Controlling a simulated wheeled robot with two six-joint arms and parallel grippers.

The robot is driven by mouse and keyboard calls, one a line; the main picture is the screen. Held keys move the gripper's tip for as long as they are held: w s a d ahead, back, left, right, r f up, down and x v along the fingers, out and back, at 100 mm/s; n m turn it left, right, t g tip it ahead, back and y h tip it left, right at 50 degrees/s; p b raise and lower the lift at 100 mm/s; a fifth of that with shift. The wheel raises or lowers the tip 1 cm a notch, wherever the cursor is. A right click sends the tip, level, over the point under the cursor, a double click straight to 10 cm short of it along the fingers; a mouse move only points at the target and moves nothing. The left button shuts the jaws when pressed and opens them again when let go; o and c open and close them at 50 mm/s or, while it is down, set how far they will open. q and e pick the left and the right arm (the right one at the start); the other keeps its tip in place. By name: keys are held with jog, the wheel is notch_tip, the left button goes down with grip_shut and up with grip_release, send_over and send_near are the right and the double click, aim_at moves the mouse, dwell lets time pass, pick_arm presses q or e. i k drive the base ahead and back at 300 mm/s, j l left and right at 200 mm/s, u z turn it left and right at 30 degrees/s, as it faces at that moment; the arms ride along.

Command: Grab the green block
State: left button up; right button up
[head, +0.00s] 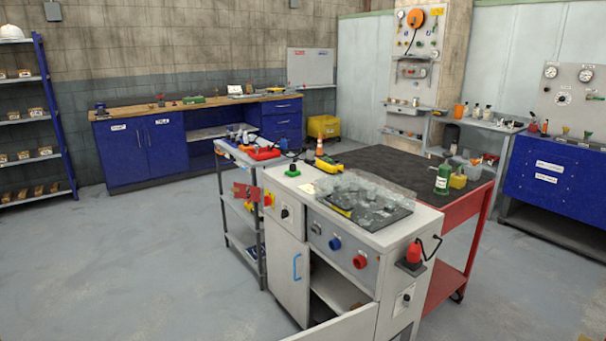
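A small green piece (292,169) sits on the left part of the top of the grey control cabinet (425,220); it may be the green block, but it is too small to tell its exact shape. Another flat green item (194,100) lies on the wooden top of the blue workbench at the back. Neither of my grippers is in the head view.
A grey cart (228,200) stands at left. An open cabinet door (345,326) juts forward. The left floor is clear.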

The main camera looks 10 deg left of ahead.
aim_at(293, 172)
jog(key=i+j+z, duration=0.1)
jog(key=z, duration=0.35)
jog(key=i+j+z, duration=0.1)
jog(key=j+z, duration=0.2)
jog(key=z, duration=0.15)
jog(key=j+z, duration=0.25)
jog(key=z, duration=0.15)
